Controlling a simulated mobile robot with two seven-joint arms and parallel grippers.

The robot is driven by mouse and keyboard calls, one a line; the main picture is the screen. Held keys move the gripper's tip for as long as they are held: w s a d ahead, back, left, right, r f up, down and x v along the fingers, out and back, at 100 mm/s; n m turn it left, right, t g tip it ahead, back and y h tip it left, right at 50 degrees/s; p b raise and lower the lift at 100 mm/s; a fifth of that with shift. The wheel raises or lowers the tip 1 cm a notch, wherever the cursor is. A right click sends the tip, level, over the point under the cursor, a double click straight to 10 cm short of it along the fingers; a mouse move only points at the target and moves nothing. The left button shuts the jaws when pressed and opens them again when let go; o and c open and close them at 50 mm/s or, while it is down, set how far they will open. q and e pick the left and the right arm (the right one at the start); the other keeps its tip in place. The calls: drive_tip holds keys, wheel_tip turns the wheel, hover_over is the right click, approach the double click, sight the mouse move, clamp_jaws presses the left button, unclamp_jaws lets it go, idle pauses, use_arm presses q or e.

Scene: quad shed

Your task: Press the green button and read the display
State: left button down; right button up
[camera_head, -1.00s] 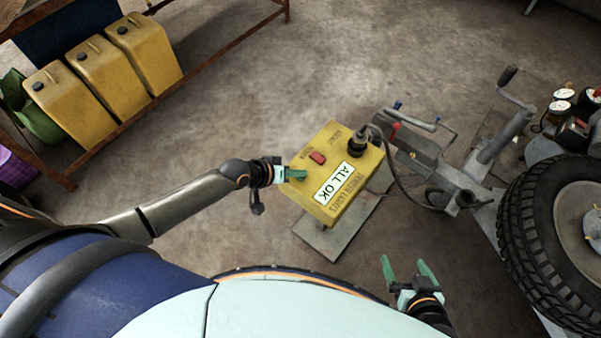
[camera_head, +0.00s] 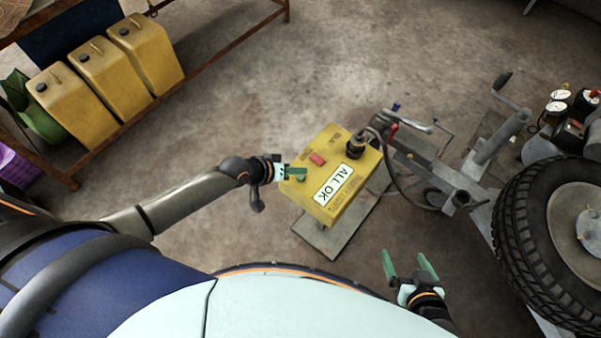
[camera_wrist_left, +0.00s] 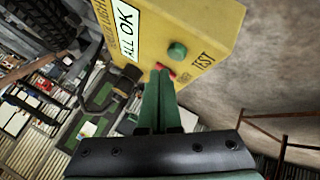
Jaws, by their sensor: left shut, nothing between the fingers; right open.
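The yellow test box (camera_head: 345,205) stands on a grey plate. Its white display (camera_head: 334,184) reads "ALL OK", and it also shows in the left wrist view (camera_wrist_left: 126,27). The green button (camera_wrist_left: 177,51) is on the box face near the word TEST, with a red button (camera_wrist_left: 166,69) beside it; the red button also shows in the head view (camera_head: 317,158). My left gripper (camera_head: 302,173) is shut and empty, its fingertips over the box's left part. In the wrist view its fingertips (camera_wrist_left: 158,76) lie just below the buttons; contact cannot be told. My right gripper (camera_head: 411,268) is open and empty.
A black plug (camera_head: 355,149) with a cable sits on the box. A trailer hitch (camera_head: 430,170) and a tyre (camera_head: 520,215) are at the right. Several yellow canisters (camera_head: 110,75) stand on a rack at the left.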

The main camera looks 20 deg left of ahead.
sight(297, 181)
use_arm(q)
wheel_tip(297, 181, up, 4)
drive_tip(key=p, duration=0.3)
drive_tip(key=shift+r, duration=0.1)
idle(0.6)
drive_tip(key=s+a+r+m+t+y+p, duration=0.1)
drive_tip(key=s, duration=0.6)
drive_tip(key=s+a+r+m+t+y+p, duration=0.1)
drive_tip(key=s+m+y, duration=0.1)
drive_tip(key=s, duration=0.6)
drive_tip(key=shift+s+r, duration=0.3)
